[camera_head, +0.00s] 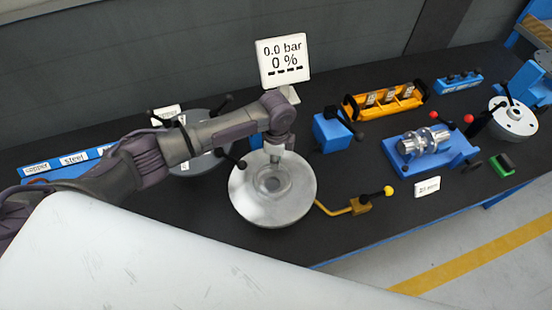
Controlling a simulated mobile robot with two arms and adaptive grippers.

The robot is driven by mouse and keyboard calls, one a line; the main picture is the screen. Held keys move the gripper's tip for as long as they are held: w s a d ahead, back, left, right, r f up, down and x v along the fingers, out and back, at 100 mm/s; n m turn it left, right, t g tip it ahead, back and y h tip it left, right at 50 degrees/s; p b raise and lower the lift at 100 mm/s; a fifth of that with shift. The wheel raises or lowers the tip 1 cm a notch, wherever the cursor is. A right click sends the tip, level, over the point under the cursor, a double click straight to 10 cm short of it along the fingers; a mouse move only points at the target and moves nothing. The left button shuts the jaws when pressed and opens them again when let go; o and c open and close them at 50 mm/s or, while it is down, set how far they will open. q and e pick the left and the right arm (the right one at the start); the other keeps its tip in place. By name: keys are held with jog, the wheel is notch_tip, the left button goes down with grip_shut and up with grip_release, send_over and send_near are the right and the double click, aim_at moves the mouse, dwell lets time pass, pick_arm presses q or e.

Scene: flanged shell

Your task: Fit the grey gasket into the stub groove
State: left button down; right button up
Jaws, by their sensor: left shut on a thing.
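My left gripper (273,156) points down over the round silver flanged shell (298,201) and is shut on a small grey thing. That thing is too small and too much covered to tell its shape or to be sure it is the gasket. The stub (273,182) shows as a raised ring with a dark middle at the shell's centre, just below the fingertips. I cannot tell whether the held thing touches the stub, and the groove cannot be made out. My right gripper is not in view.
A display (283,62) reading 0.0 bar, 0 % stands behind the shell. A yellow-knobbed lever (360,205) and a blue block (331,132) are to its right. A yellow rack (384,100) and a blue fixture (432,149) stand farther right.

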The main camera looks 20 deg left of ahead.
pick_arm(q)
jog(key=shift+f+b, duration=0.75)
jog(key=shift+f, duration=0.4)
jog(key=c, duration=1.2)
grip_release()
jog(key=shift+o, duration=0.2)
notch_tip(320, 180, up, 12)
jog(key=shift+w, duration=0.15)
